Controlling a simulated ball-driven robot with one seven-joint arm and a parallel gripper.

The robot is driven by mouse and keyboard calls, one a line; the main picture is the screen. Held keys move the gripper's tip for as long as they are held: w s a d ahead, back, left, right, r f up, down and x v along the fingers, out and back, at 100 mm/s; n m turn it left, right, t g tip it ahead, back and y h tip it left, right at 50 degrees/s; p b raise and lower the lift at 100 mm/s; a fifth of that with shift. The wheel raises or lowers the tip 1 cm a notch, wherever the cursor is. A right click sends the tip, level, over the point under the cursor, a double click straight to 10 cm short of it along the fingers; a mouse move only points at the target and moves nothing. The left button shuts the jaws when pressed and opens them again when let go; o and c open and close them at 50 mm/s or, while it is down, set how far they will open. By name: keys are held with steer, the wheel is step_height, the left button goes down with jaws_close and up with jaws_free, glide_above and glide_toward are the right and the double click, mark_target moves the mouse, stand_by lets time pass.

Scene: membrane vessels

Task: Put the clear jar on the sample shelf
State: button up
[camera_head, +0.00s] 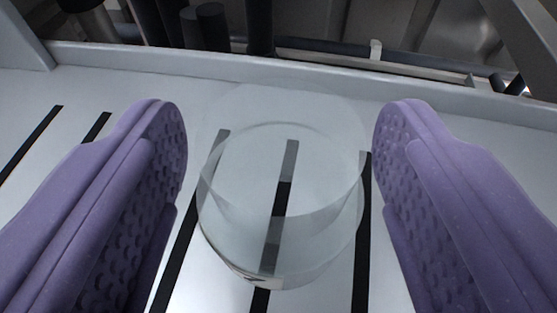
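The clear jar (280,205) is a round, transparent glass vessel in the middle of the view. It stands between the two purple fingers of my gripper (279,150). The gripper is open, with a visible gap between each finger and the jar wall. Below and behind the jar is a white slotted surface (60,90) with dark slots that show through the glass. I cannot tell whether this surface is the sample shelf. Whether the jar's base touches the surface is hard to tell through the glass.
A raised pale rim (160,62) runs along the far edge of the slotted surface. Beyond it are dark cylinders (212,25), dark pipes and grey metal structure. The slotted surface to the left of the jar is bare.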

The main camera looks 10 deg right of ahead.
steer(key=shift+o, duration=0.3)
steer(key=shift+r, duration=0.15)
steer(key=shift+s+r, duration=0.2)
steer(key=p+v, duration=0.2)
steer(key=v, duration=0.9)
steer(key=shift+s, duration=0.3)
steer(key=shift+a, duration=0.15)
